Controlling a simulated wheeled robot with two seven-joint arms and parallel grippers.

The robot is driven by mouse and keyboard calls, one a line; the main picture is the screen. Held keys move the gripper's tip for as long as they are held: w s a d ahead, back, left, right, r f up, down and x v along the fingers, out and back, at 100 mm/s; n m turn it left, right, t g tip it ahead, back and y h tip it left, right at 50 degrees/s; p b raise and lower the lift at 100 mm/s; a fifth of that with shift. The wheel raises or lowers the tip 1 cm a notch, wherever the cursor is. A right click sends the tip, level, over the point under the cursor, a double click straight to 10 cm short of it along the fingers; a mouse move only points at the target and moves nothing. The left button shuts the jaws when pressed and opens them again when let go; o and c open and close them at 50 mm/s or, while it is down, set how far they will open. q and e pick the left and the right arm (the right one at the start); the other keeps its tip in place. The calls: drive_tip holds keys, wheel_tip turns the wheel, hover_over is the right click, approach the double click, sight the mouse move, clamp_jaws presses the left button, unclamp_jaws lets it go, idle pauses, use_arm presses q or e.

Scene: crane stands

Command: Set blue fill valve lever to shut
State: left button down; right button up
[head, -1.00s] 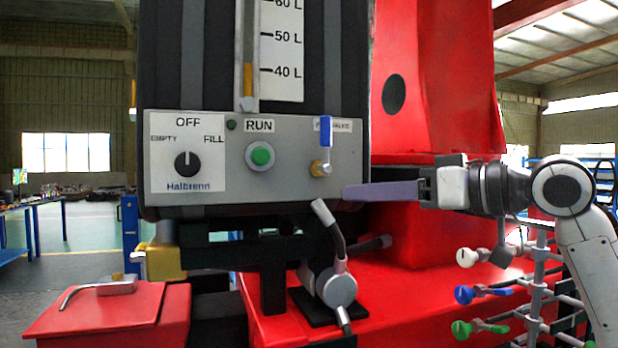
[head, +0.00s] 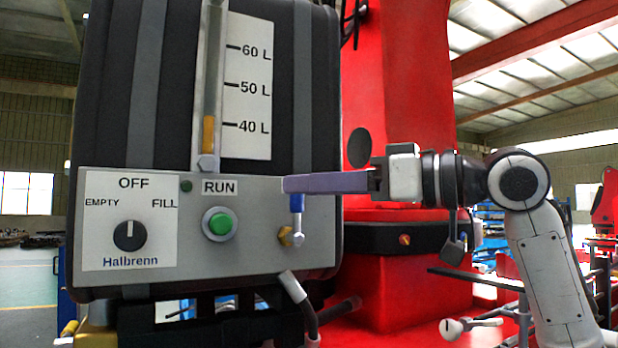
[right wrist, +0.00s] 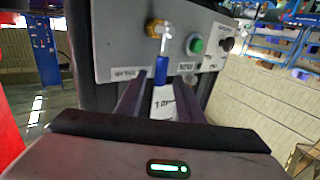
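The fill valve lever (head: 297,202) has a blue handle that points up from its brass valve (head: 288,237) at the right of the grey panel (head: 255,262). My right gripper (head: 288,184) reaches in from the right at the height of the handle, and its purple fingers hide the upper handle and the valve label. In the right wrist view, the blue handle (right wrist: 162,72) lies between the two fingers of the right gripper (right wrist: 160,84), with a gap visible between them. The gripper is open around the handle; I cannot tell whether a finger touches it. My left gripper is not in view.
Left of the lever are a green RUN button (head: 220,224) and a black selector knob (head: 130,236) pointing to OFF. A level gauge (head: 208,130) stands above. A grey-tipped hose or handle (head: 293,288) sits just below the panel. Red machine body (head: 400,260) is behind my arm.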

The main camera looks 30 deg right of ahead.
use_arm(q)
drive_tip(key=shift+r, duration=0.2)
use_arm(e)
drive_tip(key=shift+w+a, duration=0.3)
drive_tip(key=shift+w, duration=0.15)
drive_tip(key=shift+c, duration=0.3)
drive_tip(key=c, duration=0.7)
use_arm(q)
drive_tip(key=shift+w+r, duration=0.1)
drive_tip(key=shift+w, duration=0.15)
use_arm(e)
clamp_jaws()
